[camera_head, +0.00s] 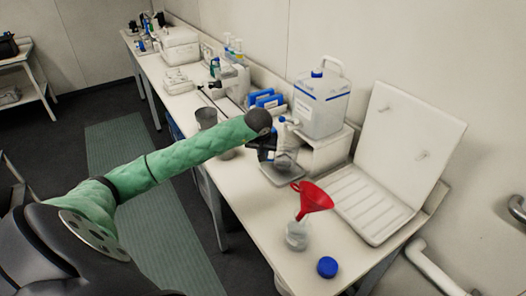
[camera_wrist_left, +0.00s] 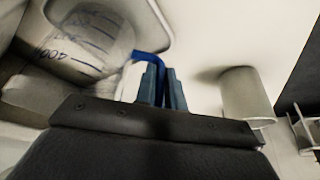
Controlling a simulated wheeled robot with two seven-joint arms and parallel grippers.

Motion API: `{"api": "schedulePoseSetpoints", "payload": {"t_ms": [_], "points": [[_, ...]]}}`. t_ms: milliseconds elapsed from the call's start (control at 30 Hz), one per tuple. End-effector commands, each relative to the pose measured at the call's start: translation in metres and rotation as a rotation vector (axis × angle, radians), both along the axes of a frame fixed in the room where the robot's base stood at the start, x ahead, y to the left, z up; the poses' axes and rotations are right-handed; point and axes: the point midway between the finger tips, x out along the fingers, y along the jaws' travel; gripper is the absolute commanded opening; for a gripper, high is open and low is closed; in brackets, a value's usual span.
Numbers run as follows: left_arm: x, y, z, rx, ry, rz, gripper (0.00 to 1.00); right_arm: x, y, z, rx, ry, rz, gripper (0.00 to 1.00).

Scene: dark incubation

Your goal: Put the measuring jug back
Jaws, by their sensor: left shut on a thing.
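The measuring jug is clear with blue volume marks and a blue handle. In the head view the jug (camera_head: 288,158) is at the end of my left arm, over a small grey platform (camera_head: 281,176); I cannot tell whether it touches it. In the left wrist view the jug (camera_wrist_left: 95,40) fills the upper left. My left gripper (camera_wrist_left: 162,88) is shut on its blue handle; in the head view the gripper (camera_head: 266,148) is partly hidden by the arm. My right gripper is not in view.
To the right is a white pegboard (camera_head: 409,140) with a ribbed tray (camera_head: 365,205). A white canister (camera_head: 321,105) stands behind the jug. A grey beaker (camera_head: 206,117) is left.

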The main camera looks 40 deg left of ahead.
Motion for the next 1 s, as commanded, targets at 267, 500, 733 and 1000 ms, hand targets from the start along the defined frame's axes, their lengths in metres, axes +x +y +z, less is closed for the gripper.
{"api": "schedulePoseSetpoints", "payload": {"t_ms": [267, 500, 733, 1000], "points": [[0.000, 0.001, -0.009, 0.001, 0.000, 0.001, 0.00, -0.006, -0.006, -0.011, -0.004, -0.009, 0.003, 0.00], [0.000, 0.000, -0.010, 0.001, 0.000, 0.001, 0.00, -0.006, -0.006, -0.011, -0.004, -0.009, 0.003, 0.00], [0.000, 0.000, -0.012, 0.001, -0.001, 0.001, 0.00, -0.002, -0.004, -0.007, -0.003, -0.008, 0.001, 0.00], [0.000, 0.000, -0.012, 0.001, 0.000, 0.001, 0.33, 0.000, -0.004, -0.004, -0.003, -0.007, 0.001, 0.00]]}}
